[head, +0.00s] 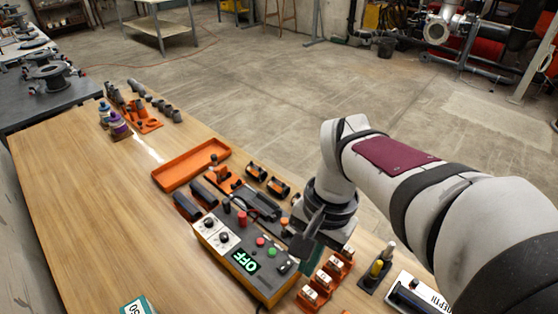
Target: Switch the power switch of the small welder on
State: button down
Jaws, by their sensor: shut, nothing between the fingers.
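The small welder (232,268) is a box with a grey top and an orange side, standing near the front of the wooden bench. Its display (245,262) reads OFF in green. Dials, coloured buttons and a small dark switch (285,267) sit on its top; I cannot tell the switch's position at this size. My gripper (301,248) is shut and empty, pointing down at the right end of the welder, close to the switch. I cannot tell whether it touches the panel. The arm comes in from the right and partly hides that end.
The bench's left part (75,215) is clear.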

jog(key=m, duration=0.2)
send_over(282, 268)
jog(key=w+d, duration=0.2)
notch_tip(282, 268, down, 4)
jog(key=r, duration=0.1)
jog(key=shift+s+a+f, duration=0.15)
jog(key=shift+a+f, duration=0.05)
jog(key=shift+f, duration=0.1)
jog(key=f, duration=0.4)
jog(key=s+a+f, duration=0.1)
jog(key=f, duration=0.8)
jog(key=shift+s+a+f, duration=0.2)
jog(key=shift+f, duration=0.15)
jog(key=shift+s+f, duration=0.1)
jog(key=shift+f, duration=0.15)
